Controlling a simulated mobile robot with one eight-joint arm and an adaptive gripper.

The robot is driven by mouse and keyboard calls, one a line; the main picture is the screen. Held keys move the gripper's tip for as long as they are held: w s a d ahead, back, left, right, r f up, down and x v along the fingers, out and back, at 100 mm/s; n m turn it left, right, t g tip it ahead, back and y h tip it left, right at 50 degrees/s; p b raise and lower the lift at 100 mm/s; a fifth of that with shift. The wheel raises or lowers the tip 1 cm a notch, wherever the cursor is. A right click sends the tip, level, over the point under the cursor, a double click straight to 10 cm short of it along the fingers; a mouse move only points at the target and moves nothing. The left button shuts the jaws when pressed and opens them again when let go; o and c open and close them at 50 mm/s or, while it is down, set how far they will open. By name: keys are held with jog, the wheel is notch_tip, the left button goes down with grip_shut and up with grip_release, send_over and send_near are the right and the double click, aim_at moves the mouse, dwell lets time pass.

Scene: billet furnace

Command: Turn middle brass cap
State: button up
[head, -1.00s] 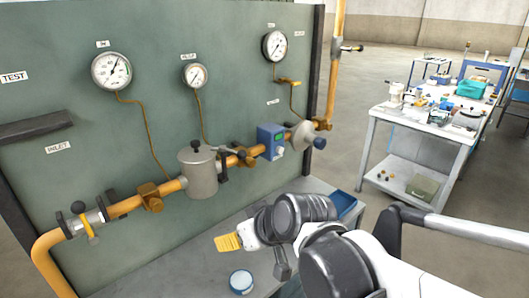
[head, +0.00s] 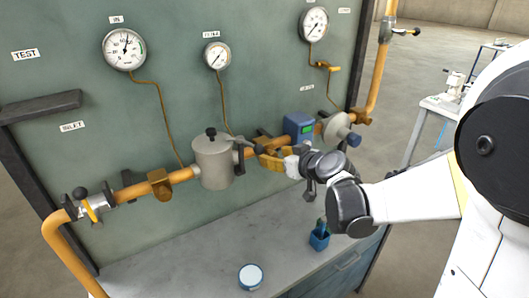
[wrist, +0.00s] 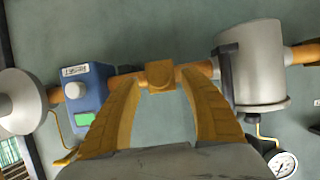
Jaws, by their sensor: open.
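The middle brass cap (wrist: 160,75) is a square brass block on the orange pipe, between the blue box and the grey canister. In the wrist view it sits between the tips of my gripper (wrist: 163,80), whose two yellow-tan fingers are spread open on either side. A strip of background shows between the fingers below the cap. Whether either finger touches it I cannot tell. In the head view my gripper (head: 264,157) reaches the pipe just right of the canister, and its fingers largely hide the cap.
The grey canister (head: 213,163) with its dark handle and the blue box (head: 299,127) flank the spot closely. Another brass block (head: 160,184) is on the pipe at left. A blue cup (head: 319,237) and a round tin (head: 251,277) stand on the bench below.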

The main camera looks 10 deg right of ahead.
jog(key=shift+x, duration=1.35)
grip_shut()
